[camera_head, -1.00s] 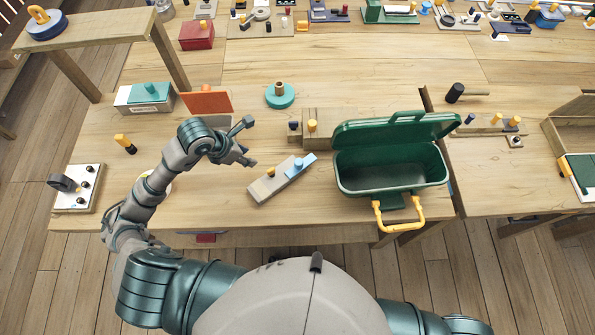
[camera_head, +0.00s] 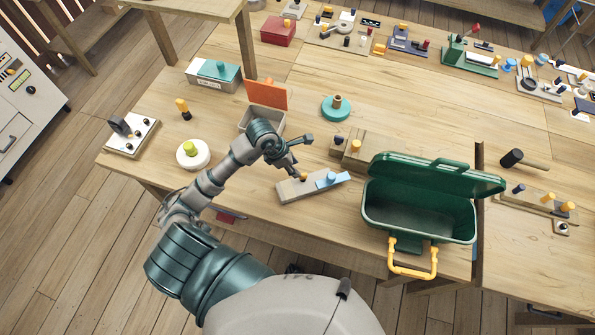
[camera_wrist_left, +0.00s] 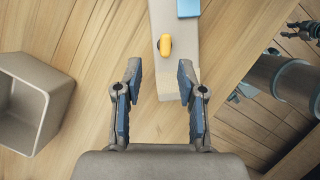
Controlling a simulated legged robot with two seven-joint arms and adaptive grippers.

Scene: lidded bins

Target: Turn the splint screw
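My left gripper (camera_head: 303,156) is open and empty, just behind and above the knob in the head view. In the left wrist view its two fingers (camera_wrist_left: 158,84) are spread, with the knob ahead between their lines and not touched. My right gripper is not in view.
A green lidded bin (camera_head: 420,212) with its lid up stands right of the splint. A grey bin with an orange lid (camera_head: 266,95) stands behind my left arm. A white disc with a green knob (camera_head: 192,153) is left.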

